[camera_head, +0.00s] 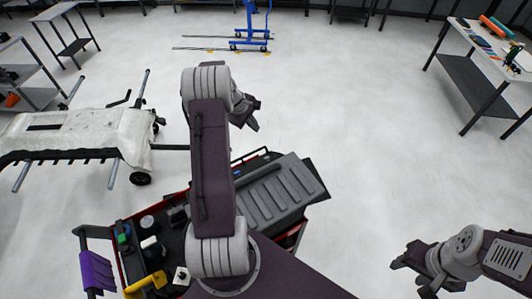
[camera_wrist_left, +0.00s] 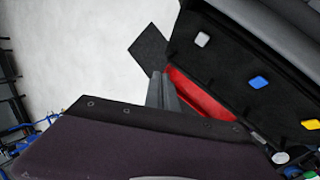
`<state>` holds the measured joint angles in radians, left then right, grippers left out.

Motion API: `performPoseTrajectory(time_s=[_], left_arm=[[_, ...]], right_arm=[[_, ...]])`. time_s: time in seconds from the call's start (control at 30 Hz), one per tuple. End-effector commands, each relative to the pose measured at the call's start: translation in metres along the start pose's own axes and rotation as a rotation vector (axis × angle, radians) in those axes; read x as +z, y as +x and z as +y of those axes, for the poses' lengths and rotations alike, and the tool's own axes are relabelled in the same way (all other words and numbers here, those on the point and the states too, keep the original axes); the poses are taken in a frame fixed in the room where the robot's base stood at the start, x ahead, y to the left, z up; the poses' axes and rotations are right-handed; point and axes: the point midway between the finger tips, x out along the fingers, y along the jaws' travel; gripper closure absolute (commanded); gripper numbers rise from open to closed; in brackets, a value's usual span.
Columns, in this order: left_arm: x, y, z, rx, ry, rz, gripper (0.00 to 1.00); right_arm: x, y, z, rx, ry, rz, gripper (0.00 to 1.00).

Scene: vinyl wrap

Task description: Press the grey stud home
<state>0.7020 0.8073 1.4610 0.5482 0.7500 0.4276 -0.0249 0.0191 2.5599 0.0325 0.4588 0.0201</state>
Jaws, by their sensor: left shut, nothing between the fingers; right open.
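The grey stud (camera_wrist_left: 202,40) shows in the left wrist view, on a black panel at the upper right. A blue stud (camera_wrist_left: 259,82) and a yellow stud (camera_wrist_left: 311,125) lie in a row with it, further right. My left gripper (camera_wrist_left: 163,76) is shut and empty, its fingers left of and below the grey stud and apart from it in the picture. In the head view the left gripper (camera_head: 250,113) is partly hidden behind its own arm. My right gripper (camera_head: 408,272) is open and empty at the lower right. I cannot make out the studs in the head view.
A red and black tool cart (camera_head: 297,238) with a grey ribbed lid (camera_head: 282,189) stands below my left arm. Cups and a purple cloth (camera_head: 96,272) are at its left. A white bumper on a stand (camera_head: 85,132) is left. The floor (camera_head: 345,110) is clear right of centre.

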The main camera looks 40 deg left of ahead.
Motion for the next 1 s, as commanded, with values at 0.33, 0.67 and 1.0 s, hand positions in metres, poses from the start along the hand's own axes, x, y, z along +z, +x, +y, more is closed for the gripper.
performPoseTrajectory(time_s=[0.33, 0.67, 1.0], left_arm=[[0.009, 0.019, -0.012, -0.001, 0.001, -0.001, 1.00], [0.034, 0.052, -0.036, 0.000, 0.003, 0.000, 1.00], [0.045, 0.062, -0.045, 0.000, 0.001, 0.000, 1.00]], right_arm=[[0.003, 0.025, 0.001, 0.000, 0.000, 0.000, 0.50], [0.007, 0.068, 0.001, 0.000, 0.000, 0.000, 0.50], [0.008, 0.081, 0.002, 0.000, 0.000, 0.000, 0.50]])
